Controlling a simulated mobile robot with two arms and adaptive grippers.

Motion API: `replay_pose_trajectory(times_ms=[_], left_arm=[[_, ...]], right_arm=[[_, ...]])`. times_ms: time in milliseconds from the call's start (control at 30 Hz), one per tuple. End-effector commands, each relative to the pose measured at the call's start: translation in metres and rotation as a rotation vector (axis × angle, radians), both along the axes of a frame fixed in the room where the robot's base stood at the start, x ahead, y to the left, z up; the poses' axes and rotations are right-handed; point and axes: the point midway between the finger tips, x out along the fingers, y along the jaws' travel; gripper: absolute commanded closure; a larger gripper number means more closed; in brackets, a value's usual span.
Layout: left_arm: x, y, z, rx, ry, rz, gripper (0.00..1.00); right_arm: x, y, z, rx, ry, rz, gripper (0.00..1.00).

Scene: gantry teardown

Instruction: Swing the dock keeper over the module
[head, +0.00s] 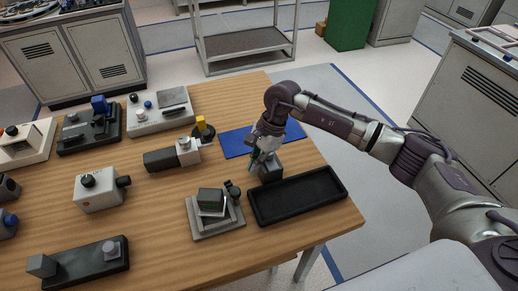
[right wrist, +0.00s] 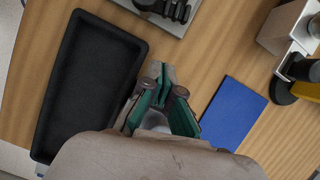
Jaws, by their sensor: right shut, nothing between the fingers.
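The dock (head: 218,222) is a light grey plate near the table's front, left of the black tray. A dark block, which looks like the module (head: 211,200), sits on it. A small black knobbed part, perhaps the keeper (head: 233,190), stands at the block's right back side; I cannot tell its exact swing position. A corner of the dock also shows at the top of the right wrist view (right wrist: 178,28). My right gripper (head: 256,161) is shut and empty, to the right of and behind the dock, apart from it. Its green-padded fingers (right wrist: 168,85) show over the table. My left gripper is out of view.
A black tray (head: 345,196) lies right of the dock. A blue mat (head: 236,146) lies behind. A yellow-topped black part (head: 203,131) and several other fixtures fill the table's left side.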

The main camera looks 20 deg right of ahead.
Motion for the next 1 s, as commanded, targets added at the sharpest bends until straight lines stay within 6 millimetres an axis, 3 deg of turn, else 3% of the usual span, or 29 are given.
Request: replay_pose_trajectory(times_ms=[133,400,1000], left_arm=[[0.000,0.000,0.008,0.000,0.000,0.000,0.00],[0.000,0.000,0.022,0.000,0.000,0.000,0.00],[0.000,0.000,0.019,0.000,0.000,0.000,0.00]], right_arm=[[-0.004,0.012,-0.027,0.002,0.004,0.001,1.00],[-0.011,0.045,-0.024,0.002,0.001,0.001,1.00],[-0.012,0.042,-0.026,0.000,-0.001,0.004,1.00]])
